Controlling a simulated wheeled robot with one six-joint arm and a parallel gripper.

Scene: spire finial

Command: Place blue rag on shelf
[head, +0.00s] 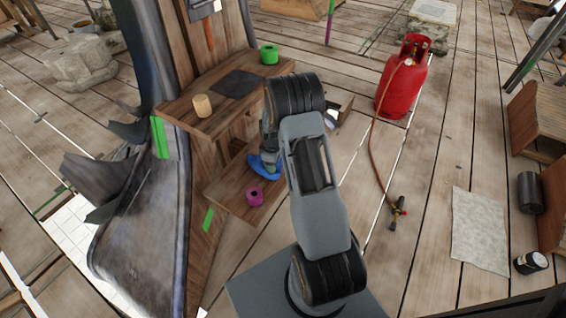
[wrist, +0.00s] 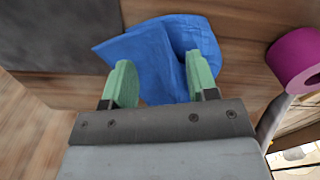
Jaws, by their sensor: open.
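The blue rag (head: 259,168) is a crumpled, folded cloth at the lower wooden shelf (head: 226,190), beside a magenta roll. It also shows in the wrist view (wrist: 158,58), in front of and between my green fingertips. My gripper (wrist: 161,78) is open, with a finger near each side of the rag. I cannot tell whether the fingers touch it. In the head view my arm hides part of the rag and of the shelf's right side. The upper wooden shelf (head: 190,112) is above and behind the lower one.
The upper shelf carries a dark sheet (head: 238,84), a wooden cylinder (head: 202,105) and a green roll (head: 268,54). The magenta roll (head: 254,196) stands near the lower shelf's front. A red gas bottle (head: 402,80) with a hose stands right on the plank floor.

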